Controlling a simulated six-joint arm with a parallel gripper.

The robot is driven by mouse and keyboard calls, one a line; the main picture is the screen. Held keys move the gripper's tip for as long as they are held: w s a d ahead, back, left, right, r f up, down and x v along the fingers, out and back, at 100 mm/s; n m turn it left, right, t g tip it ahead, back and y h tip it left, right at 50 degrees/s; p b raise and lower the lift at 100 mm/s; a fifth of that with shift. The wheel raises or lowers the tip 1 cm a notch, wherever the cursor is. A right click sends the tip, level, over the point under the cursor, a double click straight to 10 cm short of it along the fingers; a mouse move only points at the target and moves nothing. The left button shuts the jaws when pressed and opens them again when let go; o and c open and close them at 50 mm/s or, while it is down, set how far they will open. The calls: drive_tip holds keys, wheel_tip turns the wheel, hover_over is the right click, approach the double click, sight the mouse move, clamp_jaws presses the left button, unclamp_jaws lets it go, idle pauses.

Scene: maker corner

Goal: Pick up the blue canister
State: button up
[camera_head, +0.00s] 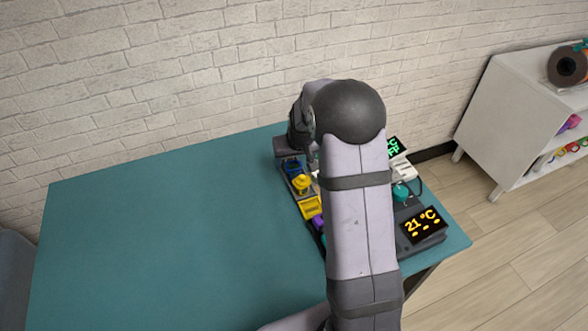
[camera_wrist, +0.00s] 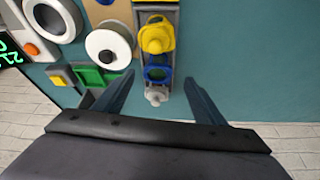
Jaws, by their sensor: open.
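A small blue object (camera_head: 292,168), which looks like the blue canister, stands in a grey rack at the back of the teal table. In the wrist view the blue canister (camera_wrist: 157,74) shows in the rack between a yellow piece and a pale grey piece. My gripper (camera_wrist: 159,77) is open, and its two dark fingers appear on either side of the blue canister in the picture. I see nothing held between them. I cannot tell whether the fingers are above it or level with it. In the head view my arm hides the fingers.
A yellow canister (camera_head: 301,183) stands beside the blue one. A yellow block (camera_head: 311,208) is further along the row. A 21 °C display (camera_head: 422,225) is at right. A white shelf (camera_head: 520,105) stands beyond the table. The table's left side is clear.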

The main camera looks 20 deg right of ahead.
sight(295, 163)
drive_tip(key=shift+d+p+x, duration=0.1)
drive_tip(key=shift+p+x, duration=0.2)
drive_tip(key=shift+x, duration=0.75)
drive_tip(key=shift+d+p+x, duration=0.15)
drive_tip(key=shift+p+x, duration=0.15)
drive_tip(key=shift+x, duration=0.8)
drive_tip(key=shift+w+r, duration=0.15)
drive_tip(key=c, duration=1.2)
